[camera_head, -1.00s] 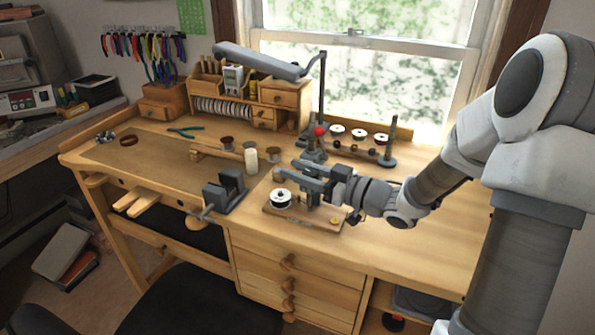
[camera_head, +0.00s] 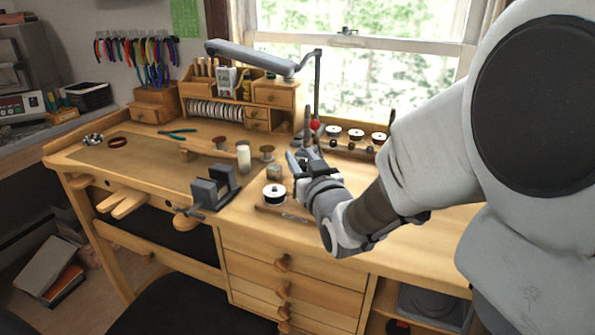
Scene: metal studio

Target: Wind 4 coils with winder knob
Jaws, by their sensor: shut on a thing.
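My gripper (camera_head: 299,160) is shut above the right part of a small wooden winder board (camera_head: 268,208) and points up and left. Its fingers hide what is between them; the winder knob is not clearly seen, and its turn cannot be told. A black-and-white spool (camera_head: 273,192) stands on the left part of the board, apart from my fingers. Wire turns are too small to count. My wrist covers much of the board's right side.
A grey vise (camera_head: 214,188) stands at the bench front, left of the board. A small block (camera_head: 274,172) and a pale spool (camera_head: 243,157) are close by. A red ball (camera_head: 315,125) and a spool rack (camera_head: 350,148) stand behind. A lamp (camera_head: 255,57) arches over.

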